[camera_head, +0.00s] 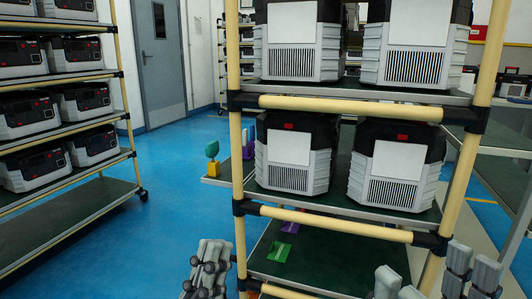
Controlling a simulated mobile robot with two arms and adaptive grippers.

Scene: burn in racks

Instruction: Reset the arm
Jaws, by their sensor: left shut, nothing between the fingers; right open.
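My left gripper (210,262) shows at the bottom, left of the front rack's near post. Its grey fingers are together, with nothing seen between them. My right gripper (428,277) shows at the bottom right, in front of the rack's lower right corner. Its grey fingers are spread apart and I see nothing between them. Both grippers are cut off by the lower edge of the picture, and the arm links behind them are hidden.
A rack with cream posts (335,226) stands close ahead, holding grey-and-black units (292,152) on its upper shelves. Green and purple pieces lie on its lower shelf. Another loaded rack (62,216) stands at left. Blue floor (178,190) between them is clear, leading to a grey door (164,60).

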